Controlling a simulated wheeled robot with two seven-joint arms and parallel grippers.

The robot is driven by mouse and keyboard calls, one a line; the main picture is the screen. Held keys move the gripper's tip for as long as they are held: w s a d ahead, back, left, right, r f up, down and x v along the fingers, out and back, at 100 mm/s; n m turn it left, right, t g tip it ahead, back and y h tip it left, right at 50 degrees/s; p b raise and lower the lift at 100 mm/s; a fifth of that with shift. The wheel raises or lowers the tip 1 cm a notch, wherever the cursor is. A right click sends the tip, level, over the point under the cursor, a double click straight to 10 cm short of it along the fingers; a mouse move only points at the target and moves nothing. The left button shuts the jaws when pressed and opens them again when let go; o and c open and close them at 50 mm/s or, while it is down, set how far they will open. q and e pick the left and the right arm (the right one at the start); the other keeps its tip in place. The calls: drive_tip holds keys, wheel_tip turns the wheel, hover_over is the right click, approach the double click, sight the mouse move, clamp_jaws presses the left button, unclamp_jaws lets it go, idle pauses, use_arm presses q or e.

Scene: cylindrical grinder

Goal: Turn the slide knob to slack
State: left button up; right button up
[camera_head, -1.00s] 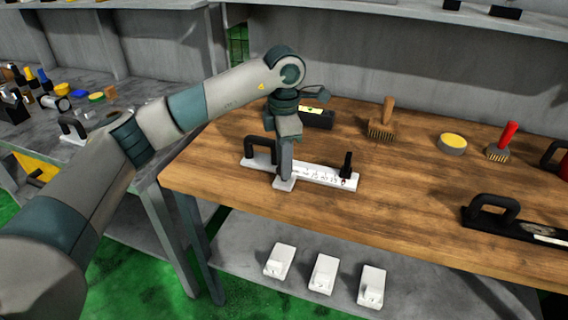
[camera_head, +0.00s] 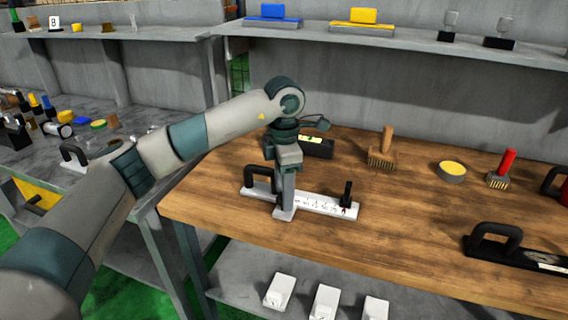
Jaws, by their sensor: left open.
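A white slide plate (camera_head: 322,206) with dark markings lies on the wooden table. A black loop handle (camera_head: 259,173) stands at its left end and a black upright knob (camera_head: 347,194) near its right end. My left gripper (camera_head: 285,208) points down over the left-middle part of the plate, between the handle and the knob. It is open, apart from the upright knob. It hides part of the plate, and I cannot tell whether its tips touch it. The markings are too small to read. My right gripper is out of view.
A dark level-like block (camera_head: 318,147) lies behind the plate. A brush (camera_head: 382,150), a round yellow-topped tin (camera_head: 452,172) and a red-handled brush (camera_head: 502,170) stand farther right. A black handled tool (camera_head: 495,240) lies at right. Table in front of the plate is clear.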

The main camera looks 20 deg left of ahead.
use_arm(q)
drive_tip(key=shift+r, duration=0.7)
wheel_tip(320, 180, up, 16)
drive_tip(key=b, duration=0.1)
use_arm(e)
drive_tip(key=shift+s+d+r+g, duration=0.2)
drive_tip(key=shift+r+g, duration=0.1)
use_arm(q)
drive_tip(key=shift+f, duration=0.15)
